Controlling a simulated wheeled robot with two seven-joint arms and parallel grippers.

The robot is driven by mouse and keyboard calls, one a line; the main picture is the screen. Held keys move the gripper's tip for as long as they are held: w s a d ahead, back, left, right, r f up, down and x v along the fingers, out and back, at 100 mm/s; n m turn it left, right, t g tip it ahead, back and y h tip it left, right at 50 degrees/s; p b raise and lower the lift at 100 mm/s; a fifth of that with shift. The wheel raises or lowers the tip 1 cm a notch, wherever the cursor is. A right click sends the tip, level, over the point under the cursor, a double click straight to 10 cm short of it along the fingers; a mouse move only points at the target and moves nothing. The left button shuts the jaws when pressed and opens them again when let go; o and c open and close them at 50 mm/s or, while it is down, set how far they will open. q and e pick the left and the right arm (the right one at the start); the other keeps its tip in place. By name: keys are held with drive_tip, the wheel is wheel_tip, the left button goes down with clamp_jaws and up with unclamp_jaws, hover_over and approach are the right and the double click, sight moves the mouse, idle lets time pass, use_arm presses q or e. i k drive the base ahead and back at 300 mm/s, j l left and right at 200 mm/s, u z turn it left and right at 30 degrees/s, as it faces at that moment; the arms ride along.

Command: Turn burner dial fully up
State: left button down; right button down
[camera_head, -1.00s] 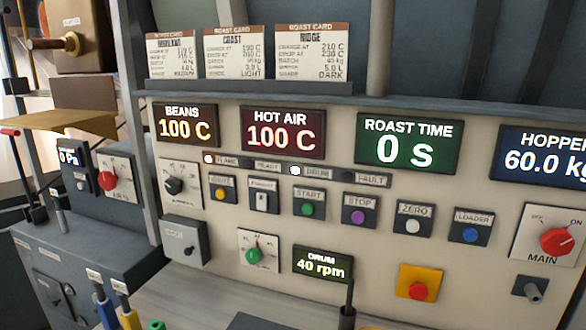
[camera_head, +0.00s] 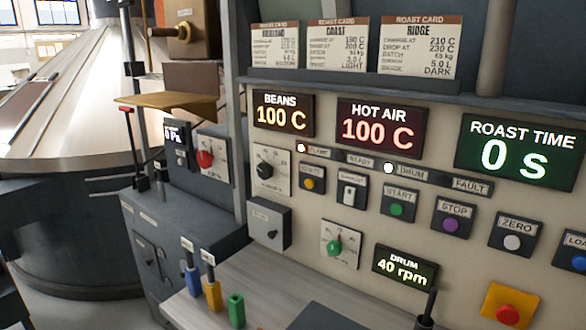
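A black dial (camera_head: 264,170) sits on a white plate at the left of the control panel, below the BEANS display. Its label is too small to read, so I cannot confirm that it is the burner dial. A green dial (camera_head: 334,246) on another white plate is lower, left of the DRUM display. A red dial (camera_head: 205,159) is on the side unit further left. Neither of my grippers shows in the view, and nothing touches these dials.
The BEANS (camera_head: 284,114) and HOT AIR (camera_head: 379,126) displays read 100 C. Several push buttons line the panel. A black upright lever (camera_head: 429,304) and blue, yellow and green handles (camera_head: 213,296) stand in front. A large metal cone (camera_head: 70,100) is at left.

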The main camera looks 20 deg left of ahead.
sight(265, 170)
drive_tip(key=k+j+u, duration=0.1)
drive_tip(key=j+u, duration=0.4)
drive_tip(key=j, duration=0.65)
drive_tip(key=j+u, duration=0.5)
drive_tip(key=j, duration=0.65)
drive_tip(key=i, duration=0.05)
